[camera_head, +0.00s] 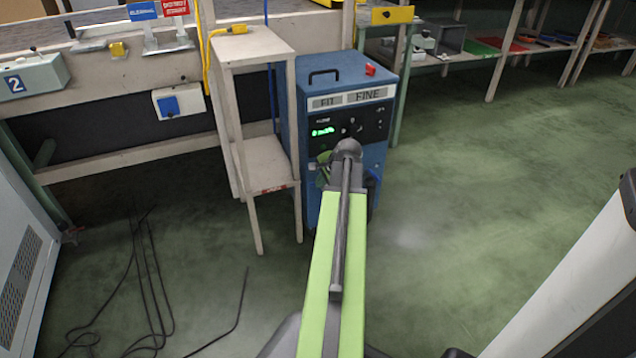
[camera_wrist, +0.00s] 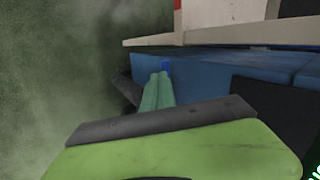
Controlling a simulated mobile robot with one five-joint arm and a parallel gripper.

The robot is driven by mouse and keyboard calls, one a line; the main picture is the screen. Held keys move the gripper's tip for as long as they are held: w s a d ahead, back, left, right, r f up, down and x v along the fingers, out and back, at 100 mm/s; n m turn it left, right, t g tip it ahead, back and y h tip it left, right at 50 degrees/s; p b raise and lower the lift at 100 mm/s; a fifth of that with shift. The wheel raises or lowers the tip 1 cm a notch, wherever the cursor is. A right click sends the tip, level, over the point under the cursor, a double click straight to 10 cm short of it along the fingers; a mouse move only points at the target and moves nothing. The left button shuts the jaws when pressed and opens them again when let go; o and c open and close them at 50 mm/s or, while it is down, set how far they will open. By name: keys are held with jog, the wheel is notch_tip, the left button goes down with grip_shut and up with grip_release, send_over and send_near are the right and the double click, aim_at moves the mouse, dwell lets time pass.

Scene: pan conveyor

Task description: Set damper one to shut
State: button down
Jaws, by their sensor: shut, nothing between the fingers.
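I cannot pick out damper one for sure; no lever marked "one" is readable in either view. The blue machine (camera_head: 345,85), labelled "FIT FINE", stands ahead with a black panel and a lit green display (camera_head: 323,132). My gripper (camera_head: 323,172) is at the machine's front, partly hidden behind my wrist. In the wrist view my gripper (camera_wrist: 160,85) has its teal fingers together, with nothing between them. A small bright blue piece (camera_wrist: 165,66) shows at the fingertips, against the machine's blue face (camera_wrist: 215,62). I cannot tell whether they touch.
A narrow pale stand (camera_head: 255,45) is close on the machine's left; its shelf edge (camera_wrist: 260,32) crosses the wrist view. A box marked 2 (camera_head: 35,77) is on the left bench. Black cables (camera_head: 145,285) lie on the floor.

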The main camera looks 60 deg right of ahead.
jog(key=w+a+p+v, duration=0.1)
jog(key=p+v, duration=1)
jog(key=v, duration=0.2)
jog(key=shift+s+a+r, duration=0.2)
jog(key=shift+a+r, duration=0.05)
jog(key=shift+r, duration=0.2)
